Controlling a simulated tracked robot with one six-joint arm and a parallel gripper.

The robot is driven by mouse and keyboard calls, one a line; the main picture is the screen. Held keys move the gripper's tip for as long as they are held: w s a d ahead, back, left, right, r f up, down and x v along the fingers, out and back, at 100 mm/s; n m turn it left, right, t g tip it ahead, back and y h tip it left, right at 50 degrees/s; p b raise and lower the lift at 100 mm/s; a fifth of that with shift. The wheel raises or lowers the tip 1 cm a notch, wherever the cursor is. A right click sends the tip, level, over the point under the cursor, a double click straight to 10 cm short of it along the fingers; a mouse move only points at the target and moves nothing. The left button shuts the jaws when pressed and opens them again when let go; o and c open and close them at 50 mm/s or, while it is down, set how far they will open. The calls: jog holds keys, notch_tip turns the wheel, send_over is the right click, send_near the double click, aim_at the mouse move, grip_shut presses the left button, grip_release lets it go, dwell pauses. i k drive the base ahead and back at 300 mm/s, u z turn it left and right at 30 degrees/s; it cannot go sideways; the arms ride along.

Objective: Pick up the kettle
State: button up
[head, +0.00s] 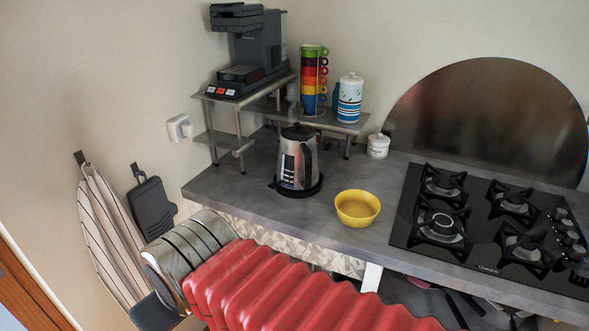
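The kettle (297,163) is steel with a black lid and a black handle on its right side.
A yellow bowl (357,208) sits right of the kettle near the counter's (232,188) front edge. Behind are a metal shelf (243,116) with a coffee machine (247,50), stacked cups (313,75) and a canister (350,99). A gas hob (470,257) lies right.

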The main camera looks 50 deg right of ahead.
aim_at(297, 163)
jog(key=i, duration=0.95)
jog(key=z, duration=0.05)
